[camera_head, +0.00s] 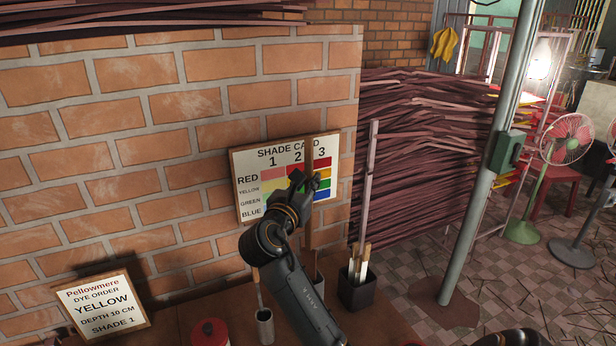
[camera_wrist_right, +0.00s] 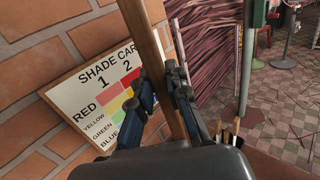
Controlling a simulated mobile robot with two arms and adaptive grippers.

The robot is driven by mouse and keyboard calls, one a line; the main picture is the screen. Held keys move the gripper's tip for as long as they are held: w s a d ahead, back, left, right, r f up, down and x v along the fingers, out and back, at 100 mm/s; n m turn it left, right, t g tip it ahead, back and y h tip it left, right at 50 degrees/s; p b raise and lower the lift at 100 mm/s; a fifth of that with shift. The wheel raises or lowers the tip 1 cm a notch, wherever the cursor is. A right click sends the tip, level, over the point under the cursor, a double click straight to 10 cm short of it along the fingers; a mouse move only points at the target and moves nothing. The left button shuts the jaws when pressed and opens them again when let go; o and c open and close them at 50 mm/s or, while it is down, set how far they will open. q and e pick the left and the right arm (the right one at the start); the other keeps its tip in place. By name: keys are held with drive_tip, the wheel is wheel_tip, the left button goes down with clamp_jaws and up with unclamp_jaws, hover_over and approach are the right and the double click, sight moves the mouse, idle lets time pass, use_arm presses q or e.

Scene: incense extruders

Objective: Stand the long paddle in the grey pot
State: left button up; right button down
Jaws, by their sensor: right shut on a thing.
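The long paddle (camera_head: 308,230) is brown wood and stands roughly upright in my right gripper (camera_head: 305,186), in front of the shade card. In the right wrist view, the fingers (camera_wrist_right: 172,98) are shut on either side of the paddle's shaft (camera_wrist_right: 147,38). A grey round pot (camera_head: 264,328) stands on the bench left of my right forearm, with a thin stick leaning in it. Another pot (camera_head: 319,283) shows partly behind the forearm, below the paddle. My arm hides much of it, so I cannot tell whether the paddle's lower end is inside. My left gripper is not in view.
A dark square pot (camera_head: 357,291) with several sticks, one tall, stands to the right. A shade card (camera_head: 245,198) leans on the brick wall. A grey pole (camera_head: 487,160) stands beyond.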

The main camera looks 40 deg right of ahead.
wheel_tip(320, 180, down, 10)
drive_tip(key=b, duration=0.3)
drive_tip(key=shift+r, duration=0.2)
idle(0.5)
drive_tip(key=c, duration=1.2)
unclamp_jaws()
drive_tip(key=v, duration=1.2)
drive_tip(key=shift+f, duration=0.1)
